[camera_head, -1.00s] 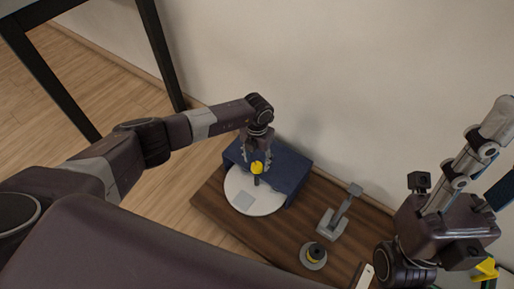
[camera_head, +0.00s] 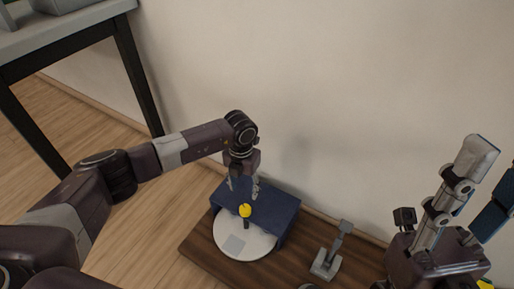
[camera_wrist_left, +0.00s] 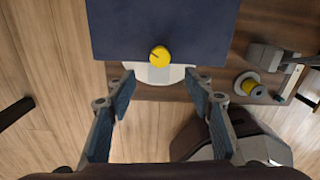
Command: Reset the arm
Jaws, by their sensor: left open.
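My left gripper (camera_head: 243,190) is open and empty, pointing down over the blue box (camera_head: 276,206). The yellow knob (camera_head: 245,211) stands on a dark post above the white disc (camera_head: 262,246), just below the fingertips in the head view. In the left wrist view the yellow knob (camera_wrist_left: 160,57) shows beyond the open fingers (camera_wrist_left: 160,80), with nothing between them. My right gripper (camera_head: 490,185) is at the right edge, pointing up, its two fingers apart and one partly cut off.
A grey stand (camera_head: 332,252) is on the brown wooden board (camera_head: 205,252), right of the box. A spool with a yellow core (camera_wrist_left: 249,87) shows in the left wrist view. The wall (camera_head: 310,90) is close behind. A dark-legged table (camera_head: 70,35) stands at upper left.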

